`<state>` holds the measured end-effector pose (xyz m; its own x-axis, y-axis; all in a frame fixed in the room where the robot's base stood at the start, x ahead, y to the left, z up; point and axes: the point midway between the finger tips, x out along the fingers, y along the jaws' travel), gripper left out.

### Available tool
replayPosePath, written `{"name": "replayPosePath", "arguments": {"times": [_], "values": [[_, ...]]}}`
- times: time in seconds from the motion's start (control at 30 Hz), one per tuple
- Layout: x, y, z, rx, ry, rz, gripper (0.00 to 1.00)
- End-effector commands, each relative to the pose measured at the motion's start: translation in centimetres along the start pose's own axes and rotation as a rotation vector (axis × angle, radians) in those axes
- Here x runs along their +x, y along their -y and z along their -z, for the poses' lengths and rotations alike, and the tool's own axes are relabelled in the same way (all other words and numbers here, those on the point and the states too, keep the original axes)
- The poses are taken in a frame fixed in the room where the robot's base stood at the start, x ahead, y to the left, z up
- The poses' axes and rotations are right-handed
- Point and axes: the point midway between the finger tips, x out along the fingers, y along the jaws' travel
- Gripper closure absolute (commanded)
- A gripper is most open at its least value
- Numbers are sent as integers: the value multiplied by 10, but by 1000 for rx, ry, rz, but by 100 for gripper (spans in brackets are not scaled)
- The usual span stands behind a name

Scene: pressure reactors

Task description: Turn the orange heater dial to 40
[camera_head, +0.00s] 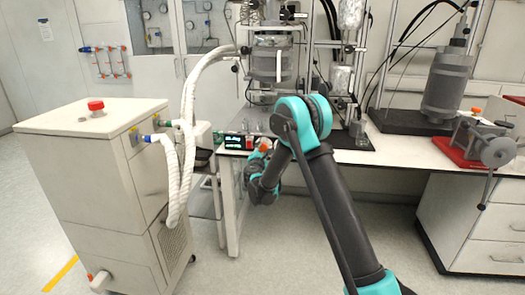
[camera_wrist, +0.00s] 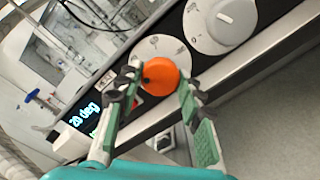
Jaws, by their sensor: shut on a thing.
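The orange heater dial (camera_wrist: 160,77) sits on the dark front panel of the heater (camera_wrist: 95,92) in the wrist view, with a white marked disc (camera_wrist: 158,48) behind it. My gripper (camera_wrist: 160,84) is shut on the dial, one finger on each side of it. A lit display (camera_wrist: 84,119) left of the dial appears to read "20 deg". In the head view the heater's display (camera_head: 234,142) stands near the bench edge. My gripper reaches the panel there, but the fingers are too small to make out and partly hidden by my arm.
A grey-white dial (camera_wrist: 231,20) sits right beside the orange one. In the head view, glass reactor equipment (camera_head: 273,62) stands behind the heater. A white cabinet unit (camera_head: 95,190) with thick hoses (camera_head: 188,130) stands to the left. Open floor lies in front of the bench.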

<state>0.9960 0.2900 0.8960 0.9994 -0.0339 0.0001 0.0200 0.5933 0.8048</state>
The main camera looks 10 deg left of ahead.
Motion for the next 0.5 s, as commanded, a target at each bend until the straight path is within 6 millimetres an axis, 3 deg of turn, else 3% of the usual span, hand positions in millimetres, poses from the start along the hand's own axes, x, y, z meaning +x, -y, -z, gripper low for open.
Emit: {"name": "replayPosePath", "arguments": {"times": [0.5], "values": [[-1, 0, 0, 249, 0, 1, 92]]}}
